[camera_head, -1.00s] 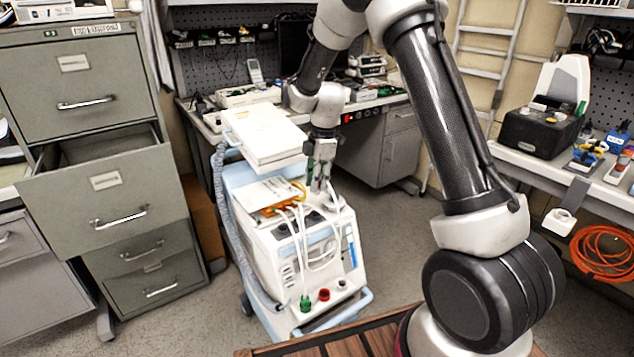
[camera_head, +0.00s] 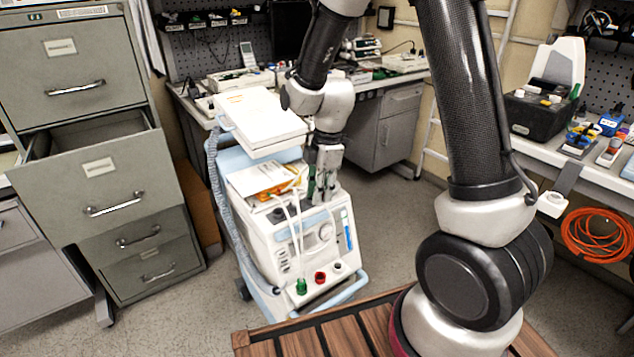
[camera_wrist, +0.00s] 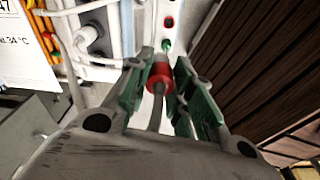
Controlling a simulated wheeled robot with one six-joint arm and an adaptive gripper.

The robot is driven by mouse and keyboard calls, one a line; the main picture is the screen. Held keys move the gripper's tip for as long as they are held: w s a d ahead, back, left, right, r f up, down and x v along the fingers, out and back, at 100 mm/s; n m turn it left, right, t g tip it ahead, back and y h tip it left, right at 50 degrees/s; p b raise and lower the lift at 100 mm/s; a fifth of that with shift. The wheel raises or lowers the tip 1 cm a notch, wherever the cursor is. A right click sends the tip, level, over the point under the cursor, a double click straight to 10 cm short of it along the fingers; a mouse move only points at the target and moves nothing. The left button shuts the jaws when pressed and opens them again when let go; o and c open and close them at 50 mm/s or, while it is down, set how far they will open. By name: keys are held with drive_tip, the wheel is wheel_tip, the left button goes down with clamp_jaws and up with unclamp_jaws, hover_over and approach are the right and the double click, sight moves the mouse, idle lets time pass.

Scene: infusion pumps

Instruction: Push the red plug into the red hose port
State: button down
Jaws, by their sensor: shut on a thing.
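My gripper (camera_head: 324,192) points down in front of the white pump machine (camera_head: 283,250). In the wrist view my gripper (camera_wrist: 160,82) is shut on the red plug (camera_wrist: 160,72), with a pale hose running back from it. The plug cannot be made out in the head view. The red hose port (camera_head: 320,278) sits on the machine's low front ledge, between a green port (camera_head: 301,286) and a dark port (camera_head: 337,267). In the wrist view the red port (camera_wrist: 168,22) lies ahead of the plug, beyond the green port (camera_wrist: 166,44). Plug and port are apart.
White hoses (camera_head: 298,222) hang on the machine's front. A pale blue rail (camera_head: 345,293) edges its base. A slatted wooden deck (camera_head: 300,343) lies in front. A filing cabinet (camera_head: 95,170) with an open drawer stands left. Grey floor is clear to the machine's right.

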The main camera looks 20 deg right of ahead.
drive_tip(key=f, duration=0.8)
drive_tip(key=s+f, duration=0.1)
drive_tip(key=f, duration=0.8)
drive_tip(key=s+f, duration=0.1)
drive_tip(key=f, duration=0.8)
drive_tip(key=shift+a, duration=0.15)
drive_tip(key=shift+f, duration=1.1)
drive_tip(key=shift+s+f, duration=0.1)
drive_tip(key=shift+f, duration=0.55)
drive_tip(key=c, duration=1.2)
unclamp_jaws()
drive_tip(key=shift+f, duration=0.1)
drive_tip(key=shift+r, duration=0.2)
